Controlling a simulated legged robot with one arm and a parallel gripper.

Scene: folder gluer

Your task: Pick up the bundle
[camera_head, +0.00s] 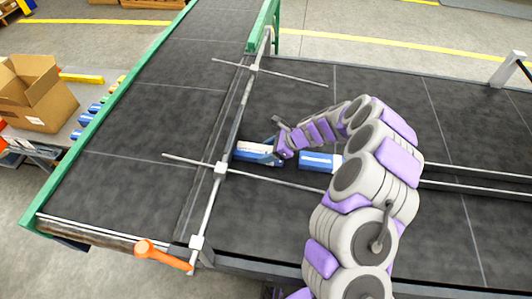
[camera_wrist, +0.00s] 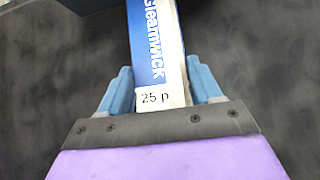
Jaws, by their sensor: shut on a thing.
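A blue and white bundle (camera_head: 258,149) lies on the dark belt beside the metal guide rail in the head view. In the wrist view the bundle (camera_wrist: 158,55) shows "Cleamwick" lettering and a white "25 p" label at its near end. My gripper (camera_head: 272,153) is at the bundle's right end. In the wrist view its two blue fingers (camera_wrist: 158,92) stand on either side of the bundle, shut on it. The far end of the bundle runs out of the wrist view. Whether it is clear of the belt I cannot tell.
A second blue and white bundle (camera_head: 320,161) lies just right of my gripper. Metal guide rods (camera_head: 221,168) with clamps cross the belt (camera_head: 130,140). An orange handle (camera_head: 162,254) is at the front left. An open cardboard box (camera_head: 38,98) stands beyond the green frame.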

